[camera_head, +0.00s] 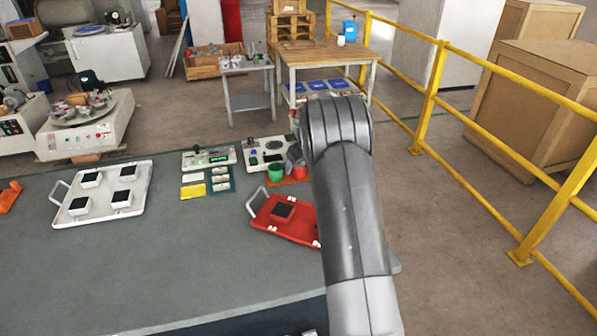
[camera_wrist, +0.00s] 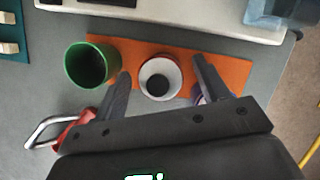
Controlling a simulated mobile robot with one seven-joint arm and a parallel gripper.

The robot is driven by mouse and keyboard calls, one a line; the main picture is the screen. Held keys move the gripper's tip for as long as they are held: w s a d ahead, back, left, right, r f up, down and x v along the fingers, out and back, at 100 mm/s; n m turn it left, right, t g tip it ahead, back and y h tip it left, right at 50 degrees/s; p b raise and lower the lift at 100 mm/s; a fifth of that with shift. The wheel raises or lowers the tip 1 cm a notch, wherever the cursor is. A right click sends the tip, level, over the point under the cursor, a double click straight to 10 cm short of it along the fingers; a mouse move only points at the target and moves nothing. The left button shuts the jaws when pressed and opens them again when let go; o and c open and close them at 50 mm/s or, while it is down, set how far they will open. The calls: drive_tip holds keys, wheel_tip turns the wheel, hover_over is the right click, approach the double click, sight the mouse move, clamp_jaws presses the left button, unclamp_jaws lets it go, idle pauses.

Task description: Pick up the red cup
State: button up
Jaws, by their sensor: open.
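The red cup (camera_head: 300,172) stands on an orange mat (camera_head: 290,182) on the dark table, partly hidden by my arm in the head view. In the wrist view the red cup (camera_wrist: 160,78) shows from above, with a red edge, a pale inside and a dark middle. My gripper (camera_wrist: 161,70) is open. Its two fingers lie on either side of the red cup in that view, with gaps showing between cup and fingers. I cannot tell how far above the mat the fingertips are.
A green cup (camera_wrist: 90,64) stands just left of the left finger. A purplish object (camera_wrist: 198,96) is mostly hidden by the right finger. A red tray (camera_head: 283,220) lies nearer me, and a white instrument panel (camera_head: 262,153) stands behind the mat.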

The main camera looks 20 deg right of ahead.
drive_tip(key=shift+x, duration=0.95)
drive_tip(key=shift+c, duration=0.6)
drive_tip(key=c, duration=1.1)
